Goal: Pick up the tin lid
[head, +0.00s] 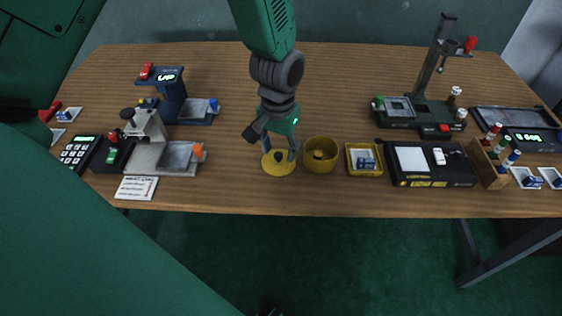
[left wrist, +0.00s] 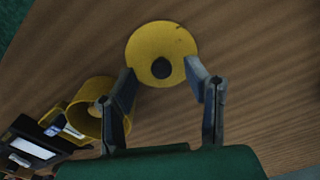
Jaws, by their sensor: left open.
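The tin lid (head: 278,168) is a flat yellow disc with a dark knob in its middle, lying on the wooden table near the front edge. It also shows in the left wrist view (left wrist: 150,45). My left gripper (head: 280,156) is open above the lid, fingers pointing down. In the left wrist view its two fingertips (left wrist: 164,72) appear on either side of the knob, over the lid's near part; I cannot tell whether they touch it. The open yellow tin (head: 320,142) stands just right of the lid. My right gripper is not in view.
A yellow tray (head: 350,170) and a black device with a white panel (head: 413,160) stand right of the tin. A grey microscope-like device (head: 160,157) stands to the left. A dark stand (head: 420,112) is at the back right. The table's front edge is close to the lid.

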